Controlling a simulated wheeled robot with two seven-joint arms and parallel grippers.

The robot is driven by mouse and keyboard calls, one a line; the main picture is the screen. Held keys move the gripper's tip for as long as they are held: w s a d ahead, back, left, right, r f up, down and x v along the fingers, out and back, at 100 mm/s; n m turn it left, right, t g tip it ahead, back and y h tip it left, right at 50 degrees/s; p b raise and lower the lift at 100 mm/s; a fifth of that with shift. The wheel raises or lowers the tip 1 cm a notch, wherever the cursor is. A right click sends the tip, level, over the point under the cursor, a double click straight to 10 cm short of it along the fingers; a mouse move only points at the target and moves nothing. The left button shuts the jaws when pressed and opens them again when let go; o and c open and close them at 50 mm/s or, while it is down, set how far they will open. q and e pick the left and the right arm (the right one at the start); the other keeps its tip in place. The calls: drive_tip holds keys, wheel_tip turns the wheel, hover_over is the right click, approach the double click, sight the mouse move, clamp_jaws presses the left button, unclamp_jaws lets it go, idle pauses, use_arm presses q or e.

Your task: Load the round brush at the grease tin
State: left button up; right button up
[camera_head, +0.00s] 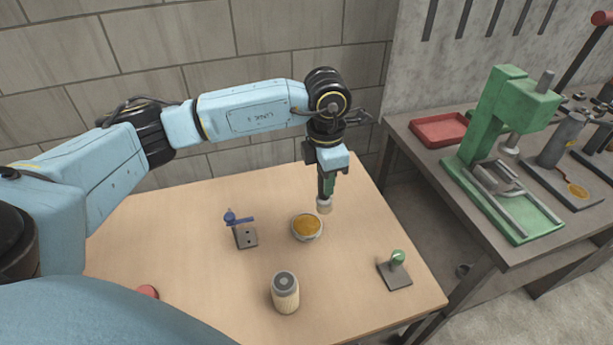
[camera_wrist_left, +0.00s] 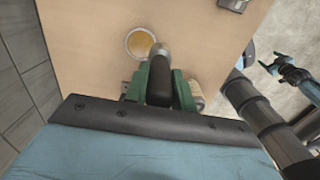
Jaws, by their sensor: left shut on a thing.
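My left gripper (camera_head: 327,186) is shut on the round brush (camera_head: 324,206), which points down with its pale tip lowest. In the left wrist view the dark handle of the brush (camera_wrist_left: 160,82) stands between the green fingers (camera_wrist_left: 158,92). The grease tin (camera_head: 306,227), a round dish of orange-yellow grease, sits on the table just left of and nearer than the brush tip. It also shows in the left wrist view (camera_wrist_left: 140,42). The brush appears above and beside the tin; contact with the grease is not visible. What looks like my right gripper (camera_wrist_left: 283,68) is small at the right edge.
A blue-topped stand (camera_head: 244,234) is left of the tin. A pale cylinder with a grey top (camera_head: 285,292) stands in front. A green knob on a dark plate (camera_head: 396,270) is at right. A side bench holds a green press (camera_head: 495,130) and red tray (camera_head: 438,130).

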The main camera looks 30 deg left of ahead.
use_arm(q)
drive_tip(key=n, duration=0.3)
drive_tip(key=a+f+n, duration=0.1)
drive_tip(key=n, duration=0.1)
drive_tip(key=shift+w+a, duration=0.1)
drive_tip(key=shift+w, duration=0.15)
drive_tip(key=a+f+n+b, duration=0.4)
drive_tip(key=f+n, duration=0.4)
drive_tip(key=n, duration=0.7)
drive_tip(key=shift+w+f+n, duration=0.2)
drive_tip(key=shift+f+n, duration=0.15)
drive_tip(key=shift+n, duration=0.05)
drive_tip(key=shift+f+b, duration=0.5)
drive_tip(key=shift+b, duration=0.05)
drive_tip(key=shift+s+f, duration=0.1)
idle(1.0)
